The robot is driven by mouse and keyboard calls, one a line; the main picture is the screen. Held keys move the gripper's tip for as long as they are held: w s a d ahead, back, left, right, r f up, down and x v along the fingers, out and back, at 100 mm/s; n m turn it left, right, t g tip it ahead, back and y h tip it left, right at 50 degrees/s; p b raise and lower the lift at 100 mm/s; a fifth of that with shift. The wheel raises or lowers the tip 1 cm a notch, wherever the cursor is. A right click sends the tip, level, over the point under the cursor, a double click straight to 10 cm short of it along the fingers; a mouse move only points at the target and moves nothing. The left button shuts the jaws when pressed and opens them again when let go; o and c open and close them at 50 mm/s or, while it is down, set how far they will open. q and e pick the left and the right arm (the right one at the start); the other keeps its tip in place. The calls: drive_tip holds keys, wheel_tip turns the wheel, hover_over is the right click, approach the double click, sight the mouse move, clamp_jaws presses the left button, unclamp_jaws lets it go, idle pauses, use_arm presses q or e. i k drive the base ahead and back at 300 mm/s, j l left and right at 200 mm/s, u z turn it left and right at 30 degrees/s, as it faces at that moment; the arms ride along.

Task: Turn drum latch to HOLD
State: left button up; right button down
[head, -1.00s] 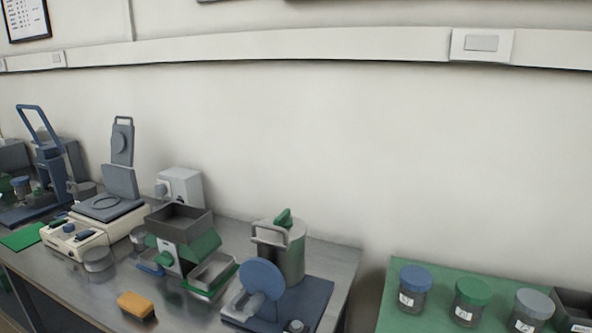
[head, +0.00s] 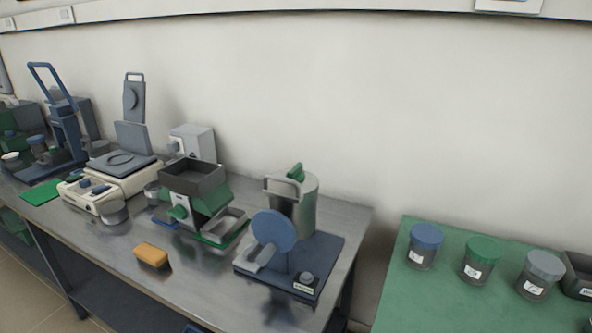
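A metal drum (head: 308,215) stands on a dark blue base plate (head: 322,256) at the right end of the steel bench. A green latch-like handle (head: 296,172) sits on top of the drum, and a grey loop handle (head: 280,185) is at its upper left. A blue disc (head: 273,231) stands upright in front of the drum. A small dark knob (head: 306,279) with a pale label is at the plate's front; the label is too small to read. Neither of my grippers is in view.
A green-topped table (head: 424,303) at the right holds lidded jars (head: 483,260). A gap separates the two surfaces.

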sight(296, 173)
drive_tip(key=i+j+z, duration=0.1)
drive_tip(key=j+z, duration=0.3)
drive_tip(key=j, duration=0.15)
drive_tip(key=j+z, duration=0.35)
drive_tip(key=j, duration=0.25)
drive_tip(key=i, duration=0.05)
